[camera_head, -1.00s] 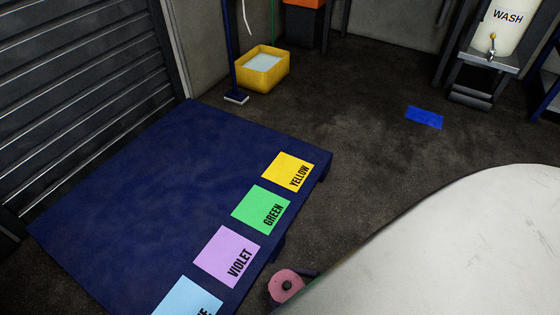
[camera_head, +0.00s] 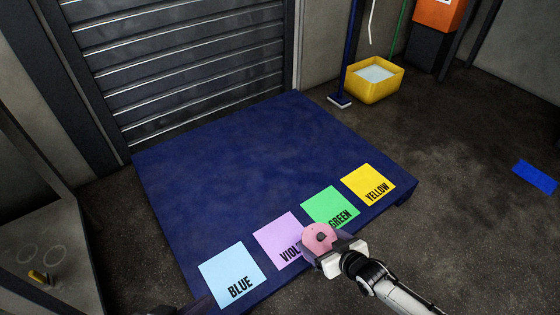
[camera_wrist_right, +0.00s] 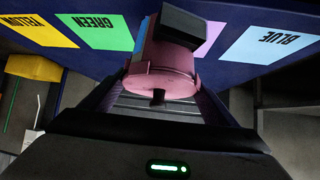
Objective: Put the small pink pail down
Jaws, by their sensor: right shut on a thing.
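The small pink pail (camera_head: 318,236) is held in my right gripper (camera_head: 325,250), over the front edge of the dark blue platform (camera_head: 250,150). In the head view it covers part of the violet and green cards. In the right wrist view the pail (camera_wrist_right: 165,75) sits between the fingers, with a dark block in front of its upper part. I cannot tell its height above the platform. A dark piece at the bottom left edge (camera_head: 195,306) may be my left gripper; its jaws do not show.
Cards lie in a row along the platform's front: blue (camera_head: 232,272), violet (camera_head: 275,232), green (camera_head: 325,203) and yellow (camera_head: 367,182). The platform behind them is bare. A yellow tub (camera_head: 373,85) stands behind it. A grey stand (camera_head: 45,255) is at left.

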